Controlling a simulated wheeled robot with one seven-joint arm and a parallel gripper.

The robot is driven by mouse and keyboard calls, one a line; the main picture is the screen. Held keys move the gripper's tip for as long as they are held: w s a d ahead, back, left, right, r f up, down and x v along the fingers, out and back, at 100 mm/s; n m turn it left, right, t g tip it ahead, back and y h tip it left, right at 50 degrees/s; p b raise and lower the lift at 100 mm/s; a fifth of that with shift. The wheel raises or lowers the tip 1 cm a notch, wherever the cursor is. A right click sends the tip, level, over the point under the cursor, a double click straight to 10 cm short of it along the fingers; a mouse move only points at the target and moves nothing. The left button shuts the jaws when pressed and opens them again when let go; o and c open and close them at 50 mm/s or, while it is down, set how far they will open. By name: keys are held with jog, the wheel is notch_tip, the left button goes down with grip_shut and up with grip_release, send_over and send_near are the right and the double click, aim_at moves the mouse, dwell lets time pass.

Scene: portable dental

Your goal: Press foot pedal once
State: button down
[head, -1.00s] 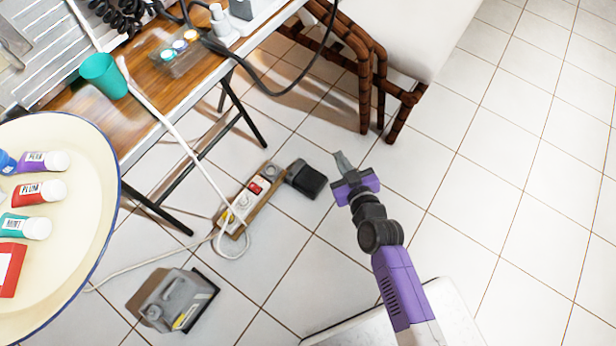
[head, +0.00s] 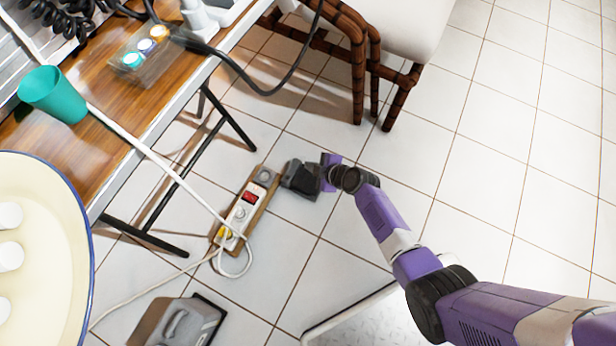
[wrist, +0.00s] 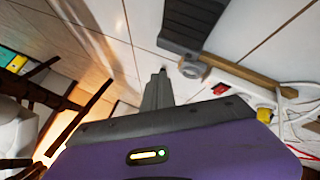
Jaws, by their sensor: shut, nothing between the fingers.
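The foot pedal (head: 297,177) is a dark grey block on the tiled floor, at the right of the power strip's upper end. My gripper (head: 315,180) reaches in from the right and overlaps the pedal's right side in the head view, partly hiding it. In the wrist view the shut, empty fingers (wrist: 160,78) point down toward the floor. The ribbed grey pedal (wrist: 192,22) shows there just beyond and to the right of the fingertips. I cannot tell whether the fingers touch it.
A power strip (head: 232,217) on a wooden board, with a red switch and white cables, lies left of the pedal. A wooden table (head: 130,105) with folding legs stands at left, a wicker-legged chair (head: 362,75) above. Floor at right is clear.

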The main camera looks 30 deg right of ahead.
jog(key=shift+f, duration=0.1)
dwell(0.3)
jog(key=b, duration=0.6)
send_over(307, 178)
jog(key=s, duration=0.2)
jog(key=f, duration=0.7)
jog(key=shift+w+d+f, duration=0.15)
jog(key=shift+d, duration=0.2)
jog(key=shift+f+b, duration=0.7)
jog(key=shift+b, duration=0.35)
jog(key=shift+f+b, duration=0.4)
jog(key=shift+b, duration=0.2)
jog(key=shift+f, duration=0.75)
dwell(0.7)
dwell(0.4)
jog(key=shift+r+p, duration=0.75)
jog(key=shift+r, duration=0.45)
